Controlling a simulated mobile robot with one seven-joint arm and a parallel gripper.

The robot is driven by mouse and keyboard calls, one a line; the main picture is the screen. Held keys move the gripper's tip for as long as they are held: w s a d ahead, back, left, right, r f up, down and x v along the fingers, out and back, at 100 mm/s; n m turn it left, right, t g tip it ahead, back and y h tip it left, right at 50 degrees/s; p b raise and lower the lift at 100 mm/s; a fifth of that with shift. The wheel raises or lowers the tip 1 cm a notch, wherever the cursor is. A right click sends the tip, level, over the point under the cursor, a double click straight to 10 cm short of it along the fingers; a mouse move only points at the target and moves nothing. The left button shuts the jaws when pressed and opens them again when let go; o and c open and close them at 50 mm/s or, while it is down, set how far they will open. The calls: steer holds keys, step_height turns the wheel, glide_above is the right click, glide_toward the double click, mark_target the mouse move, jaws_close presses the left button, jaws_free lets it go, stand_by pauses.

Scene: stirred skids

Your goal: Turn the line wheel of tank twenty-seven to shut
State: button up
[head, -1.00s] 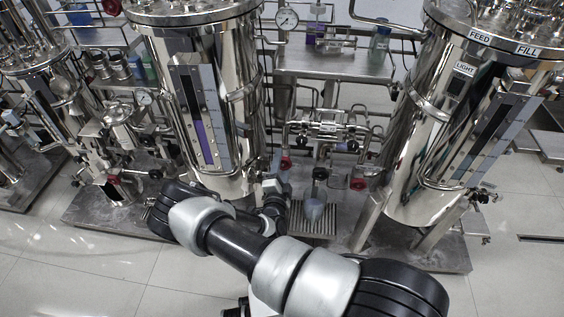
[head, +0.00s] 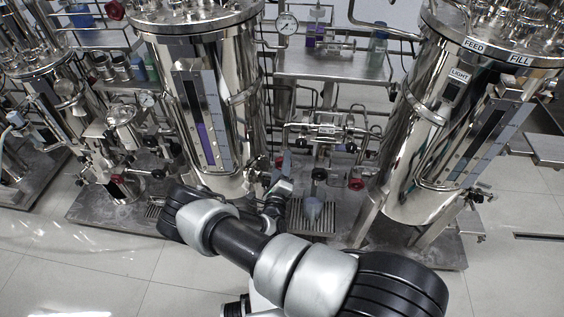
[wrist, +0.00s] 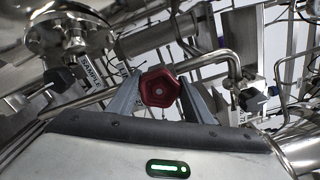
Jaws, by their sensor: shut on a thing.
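A dark red hand wheel (wrist: 160,88) fills the middle of the wrist view. The two fingers of my gripper (wrist: 158,92) stand on either side of it and are shut on it. In the head view my gripper (head: 281,178) is low between two steel tanks, beside the foot of the middle tank (head: 158,80); the wheel is mostly hidden there. The right tank (head: 410,130) carries FEED, FILL and LIGHT labels. No tank number is readable, and I cannot tell how far the wheel is turned.
Another red wheel (head: 356,183) sits on the pipework to the right, near a black knob (head: 319,174). The tiled floor (head: 90,270) at front left is clear.

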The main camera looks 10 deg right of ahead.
steer(key=shift+m, duration=0.6)
steer(key=o, duration=1)
steer(key=shift+s, duration=0.1)
steer(key=p+v, duration=0.1)
steer(key=v, duration=1.6)
steer(key=shift+s+r, duration=0.1)
